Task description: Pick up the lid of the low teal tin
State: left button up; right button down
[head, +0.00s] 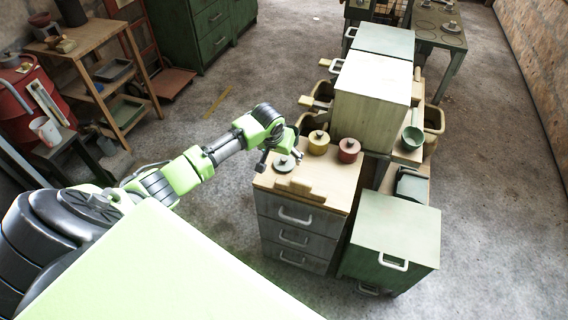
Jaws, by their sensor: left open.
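A low tin with a grey-teal lid and a small dark knob (284,166) stands on the light wooden top of a grey drawer cabinet (330,188). My left gripper (280,155) is open just above and behind it, fingers pointing down and spread to either side of the knob. I cannot tell whether a finger touches the lid. The gripper hides part of the tin's far side. My right gripper is not in view.
A yellow tin (319,144) and a red tin (348,151) stand close to the right. A wooden block-like piece (301,188) lies in front. A tall pale cabinet (371,97) rises behind, with a green bowl (412,138) beside it.

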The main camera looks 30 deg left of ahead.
aim_at(284, 158)
pick_arm(q)
jog(key=x, duration=0.3)
jog(key=shift+w+d+f, duration=0.1)
jog(key=shift+w+f, duration=0.05)
jog(key=shift+w, duration=0.05)
jog(key=c, duration=0.9)
